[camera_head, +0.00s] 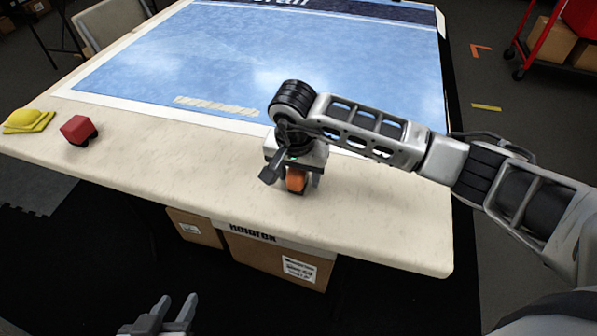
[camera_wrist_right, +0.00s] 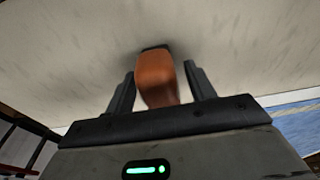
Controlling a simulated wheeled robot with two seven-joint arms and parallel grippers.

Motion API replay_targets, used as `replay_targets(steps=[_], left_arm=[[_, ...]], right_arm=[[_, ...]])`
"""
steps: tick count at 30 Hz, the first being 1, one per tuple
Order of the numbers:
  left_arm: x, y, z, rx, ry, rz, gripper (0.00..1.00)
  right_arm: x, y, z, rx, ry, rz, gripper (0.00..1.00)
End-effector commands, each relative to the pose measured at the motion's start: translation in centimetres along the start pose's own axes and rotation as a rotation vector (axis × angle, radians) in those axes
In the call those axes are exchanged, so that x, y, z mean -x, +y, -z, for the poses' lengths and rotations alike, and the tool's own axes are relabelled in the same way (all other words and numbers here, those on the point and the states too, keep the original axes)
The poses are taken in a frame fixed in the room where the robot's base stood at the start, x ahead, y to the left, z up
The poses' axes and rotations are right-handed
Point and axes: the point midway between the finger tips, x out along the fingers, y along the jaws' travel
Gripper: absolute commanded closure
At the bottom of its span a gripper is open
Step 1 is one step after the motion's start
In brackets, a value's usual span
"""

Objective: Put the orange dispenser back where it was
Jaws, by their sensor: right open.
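The orange dispenser (camera_head: 296,180) stands on the cream table (camera_head: 180,165) near its front edge. My right gripper (camera_head: 298,186) is directly above it, pointing down, with a finger on either side of it. In the right wrist view the dispenser (camera_wrist_right: 156,76) lies between the two open fingers (camera_wrist_right: 160,85), with gaps showing at its sides. Its dark end rests against the table surface. My left gripper (camera_head: 176,310) is low at the bottom of the head view, below the table edge, with its fingers apart and nothing between them.
A red block with a dark part (camera_head: 78,129) and a yellow item (camera_head: 28,121) are at the table's left. A blue mat (camera_head: 300,55) covers the back, with a pale strip (camera_head: 215,106) on it. Cardboard boxes (camera_head: 275,258) sit below the front edge. The table right of my gripper is clear.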

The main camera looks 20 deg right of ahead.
Motion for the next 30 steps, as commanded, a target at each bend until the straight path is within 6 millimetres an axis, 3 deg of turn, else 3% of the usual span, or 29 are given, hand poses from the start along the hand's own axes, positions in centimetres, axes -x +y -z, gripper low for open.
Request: replay_targets(steps=[5, 18, 24, 30], left_arm=[[0.2, 0.0, 0.2, -0.004, -0.001, 0.002, 0.64], [-0.1, 0.0, 0.0, -0.001, 0.002, 0.0, 0.64], [-0.2, -0.1, 0.3, -0.002, 0.009, 0.0, 0.64], [-0.2, -0.1, 0.5, -0.002, 0.013, -0.001, 0.64]], right_arm=[[1.7, -0.1, 0.1, 0.001, 0.002, 0.003, 0.46], [10.5, 0.0, 0.1, 0.0, 0.003, 0.002, 0.46], [12.2, 0.0, 0.1, 0.0, 0.001, 0.001, 0.46], [12.3, 0.0, 0.0, 0.0, -0.001, 0.0, 0.46]])
